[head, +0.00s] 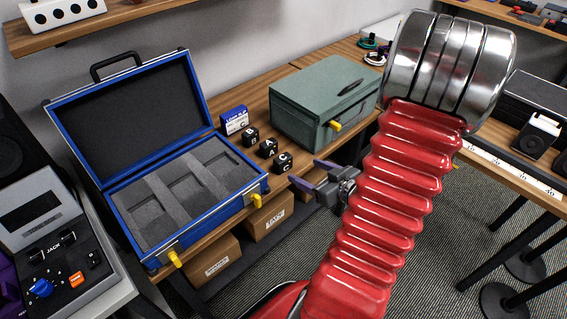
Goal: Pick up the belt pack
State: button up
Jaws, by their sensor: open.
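I cannot tell for sure which thing is the belt pack. A small black and white boxy device with a round part on its face (537,136) stands on the right-hand table and may be it. My gripper (304,172) is open, with its two purple-grey fingers pointing left. It is in front of the wooden bench edge, near the small black lettered blocks (268,148), and nothing shows between its fingers. My red ribbed arm hides part of the middle and right of the scene.
An open blue case (128,215) with grey foam compartments stands on the bench. Behind are a small blue and white box (234,120) and a closed green box (322,102). A control panel (60,240) is at left. Cardboard boxes (265,215) sit under the bench.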

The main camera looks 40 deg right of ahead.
aim_at(286, 162)
jog(key=shift+x, duration=3.95)
jog(key=shift+w+f, duration=0.1)
jog(key=shift+x, duration=2.5)
jog(key=shift+a, duration=0.2)
jog(key=c, duration=1.2)
